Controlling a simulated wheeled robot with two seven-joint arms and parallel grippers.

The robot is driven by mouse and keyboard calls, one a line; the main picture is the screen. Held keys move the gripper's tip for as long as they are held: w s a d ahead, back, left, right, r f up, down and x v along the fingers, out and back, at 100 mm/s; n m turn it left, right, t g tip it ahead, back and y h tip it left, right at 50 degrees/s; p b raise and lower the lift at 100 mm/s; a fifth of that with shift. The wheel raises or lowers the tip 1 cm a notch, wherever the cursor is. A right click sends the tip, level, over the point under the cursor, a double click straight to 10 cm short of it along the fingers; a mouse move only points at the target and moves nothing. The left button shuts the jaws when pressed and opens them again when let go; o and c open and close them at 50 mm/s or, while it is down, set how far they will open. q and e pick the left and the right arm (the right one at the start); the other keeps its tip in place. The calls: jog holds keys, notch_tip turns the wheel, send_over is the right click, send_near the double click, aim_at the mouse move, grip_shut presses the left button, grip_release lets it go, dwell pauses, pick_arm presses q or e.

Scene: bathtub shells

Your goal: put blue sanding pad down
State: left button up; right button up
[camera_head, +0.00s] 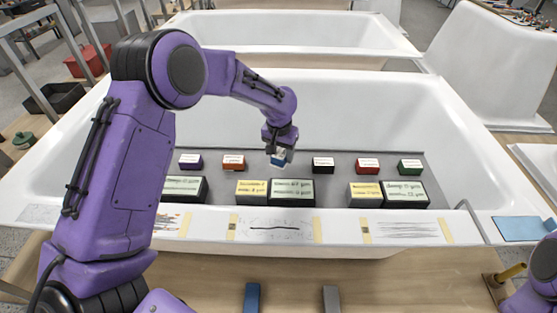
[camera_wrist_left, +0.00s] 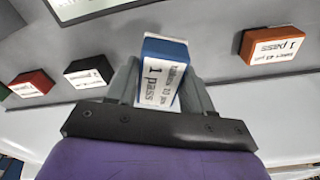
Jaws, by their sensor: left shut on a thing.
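The blue sanding pad (camera_head: 279,157), with a white printed label reading "1 pass", is held in my left gripper (camera_head: 280,152). In the left wrist view the blue pad (camera_wrist_left: 163,72) sits between the two grey fingers of the gripper (camera_wrist_left: 160,85), which are shut on it. In the head view the pad hangs above the grey mat (camera_head: 262,163) in the tub, between the rows of blocks; whether it touches the mat I cannot tell. My right gripper is not in view; only a piece of purple arm shows at the lower right.
On the mat, a purple block (camera_head: 190,161) and a red-orange block (camera_head: 233,162) stand left, and black (camera_head: 323,165), red (camera_head: 367,166) and green (camera_head: 410,167) blocks right. Larger labelled boxes (camera_head: 292,192) stand in front. The white tub rim (camera_head: 300,222) bounds the near side.

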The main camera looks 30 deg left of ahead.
aim_at(278, 155)
pick_arm(q)
jog(key=f, duration=0.1)
jog(key=w+a+f, duration=0.2)
jog(key=f, duration=0.1)
jog(key=shift+w+a, duration=0.1)
jog(key=shift+a, duration=0.05)
notch_tip(278, 155, down, 2)
jog(key=shift+f+p, duration=0.15)
jog(key=shift+p, duration=0.4)
jog(key=shift+f, duration=0.25)
jog(key=o, duration=0.9)
jog(key=shift+r, duration=0.1)
jog(key=r, duration=0.4)
jog(key=s+r, duration=0.1)
jog(key=r, duration=0.3)
jog(key=r+b, duration=0.1)
jog(key=r, duration=0.3)
jog(key=shift+s, duration=0.3)
